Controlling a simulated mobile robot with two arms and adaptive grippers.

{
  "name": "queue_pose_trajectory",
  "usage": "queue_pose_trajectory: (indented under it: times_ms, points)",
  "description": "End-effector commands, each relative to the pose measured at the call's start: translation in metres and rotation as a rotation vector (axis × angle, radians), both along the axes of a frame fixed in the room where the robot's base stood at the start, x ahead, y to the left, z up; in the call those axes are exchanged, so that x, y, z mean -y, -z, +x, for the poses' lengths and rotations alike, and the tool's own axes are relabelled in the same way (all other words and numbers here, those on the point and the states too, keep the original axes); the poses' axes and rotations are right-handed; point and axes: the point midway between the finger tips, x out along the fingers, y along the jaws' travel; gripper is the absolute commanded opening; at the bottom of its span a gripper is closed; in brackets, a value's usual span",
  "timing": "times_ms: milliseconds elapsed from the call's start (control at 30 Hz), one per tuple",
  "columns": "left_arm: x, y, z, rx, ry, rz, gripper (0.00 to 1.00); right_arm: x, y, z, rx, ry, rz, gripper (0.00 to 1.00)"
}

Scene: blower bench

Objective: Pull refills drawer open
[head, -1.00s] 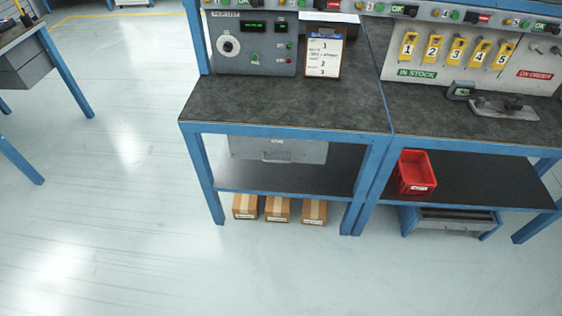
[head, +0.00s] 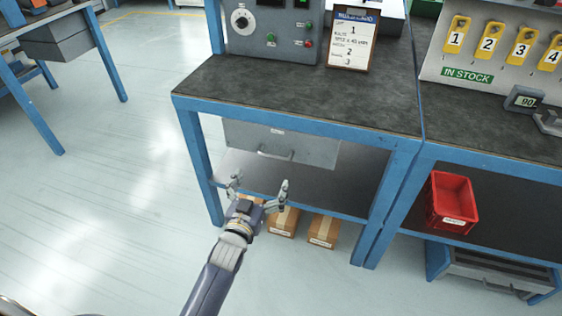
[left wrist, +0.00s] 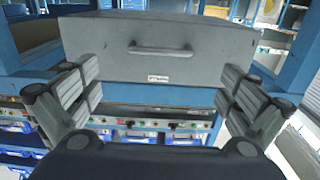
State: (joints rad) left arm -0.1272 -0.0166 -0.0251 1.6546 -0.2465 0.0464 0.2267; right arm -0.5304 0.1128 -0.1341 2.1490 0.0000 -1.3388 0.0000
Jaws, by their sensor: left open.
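A grey drawer (head: 310,150) with a bar handle (head: 275,155) and a small label hangs under the left blue bench. It looks shut; its label is too small to read. In the left wrist view the drawer front (left wrist: 100,50) fills the upper middle, with its handle (left wrist: 160,51) between and beyond the fingers. My left gripper (head: 259,186) is open and empty, in front of and below the drawer, its fingers spread to either side and apart from the handle. It also shows in the left wrist view (left wrist: 160,85). My right gripper is not in view.
The bench's lower shelf (head: 330,190) lies below the drawer, with cardboard boxes (head: 322,231) beneath it. Blue legs (head: 200,170) flank the drawer. A red bin (head: 452,203) sits on the right bench's shelf, above another low drawer (head: 495,272). The floor in front is clear.

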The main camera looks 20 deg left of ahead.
Motion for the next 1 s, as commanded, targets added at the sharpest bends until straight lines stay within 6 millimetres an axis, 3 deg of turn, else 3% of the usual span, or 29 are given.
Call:
queue_pose_trajectory:
  times_ms: [600,1000]
  points:
    - [0.003,0.002,0.094,-0.002,0.000,0.000,1.00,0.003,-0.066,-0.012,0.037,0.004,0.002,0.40]
    - [0.004,0.000,0.106,-0.002,0.000,0.000,1.00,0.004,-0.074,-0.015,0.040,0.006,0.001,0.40]
